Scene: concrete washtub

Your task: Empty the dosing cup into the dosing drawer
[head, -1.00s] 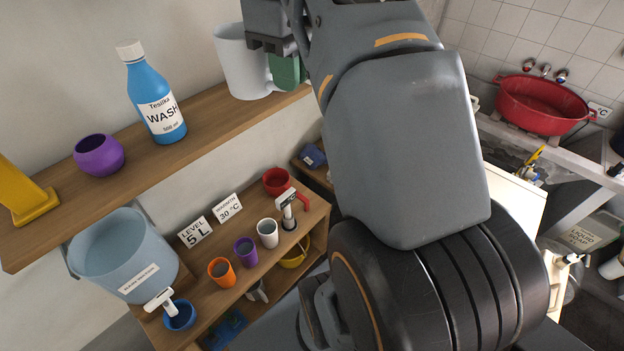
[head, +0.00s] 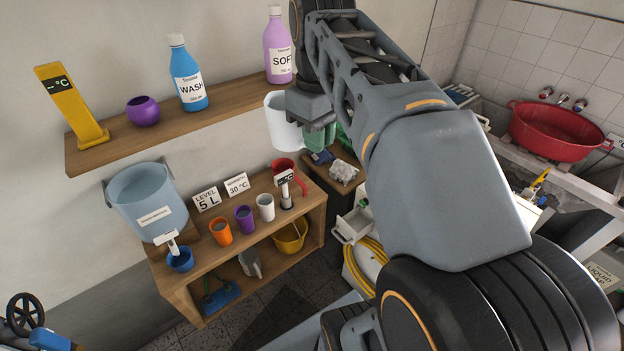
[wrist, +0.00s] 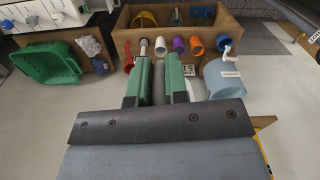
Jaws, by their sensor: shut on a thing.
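My gripper (head: 318,138) is shut on the handle of a white cup (head: 282,122), apparently the dosing cup. The cup looks roughly upright in the air, in front of the wall shelf's right end in the head view. Its contents are hidden. In the wrist view the green fingers of my gripper (wrist: 159,75) point away from the camera, with a grey bar between them. A white open drawer-like box (head: 351,226), possibly the dosing drawer, shows below and to the right of the cup. It is partly hidden by my arm.
The wall shelf (head: 130,148) holds a purple pot, a blue WASH bottle (head: 188,80) and a lilac SOFT bottle (head: 279,50). A lower wooden shelf unit (head: 205,262) carries several small cups. A yellow hose (head: 362,265) lies near the drawer. A green tub (wrist: 45,65) stands left in the wrist view.

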